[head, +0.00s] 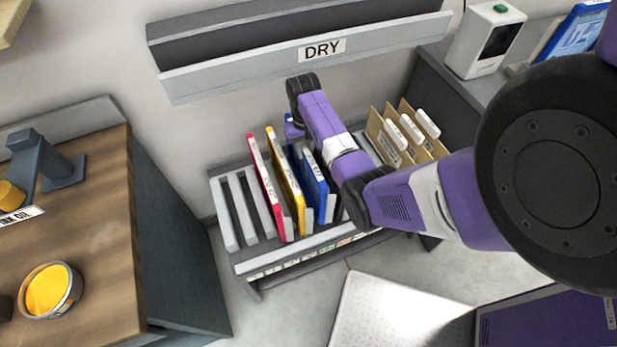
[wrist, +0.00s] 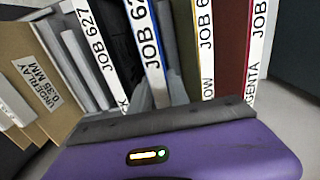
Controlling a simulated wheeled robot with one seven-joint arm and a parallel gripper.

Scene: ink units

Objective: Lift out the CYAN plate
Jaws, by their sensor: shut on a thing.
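The cyan plate (head: 316,187), blue with a white label edge, stands upright in the floor rack (head: 243,215), right of the yellow plate (head: 285,180) and the red-magenta plate (head: 266,187). My gripper (head: 293,130) is at its far end, mostly hidden behind my arm. In the wrist view the cyan plate (wrist: 146,45) runs down to my gripper (wrist: 160,104), which is shut on it and hides the end of its label. The black plate (wrist: 98,55) stands beside it. I cannot tell whether the cyan plate is raised at all.
Cardboard-brown sheets (head: 405,135) stand in the rack's right part; its left slots are empty. A grey DRY rail (head: 320,50) is on the wall above. A wooden-topped bench (head: 100,200) with an ink tin (head: 50,290) is at left. A white device (head: 487,40) stands at upper right.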

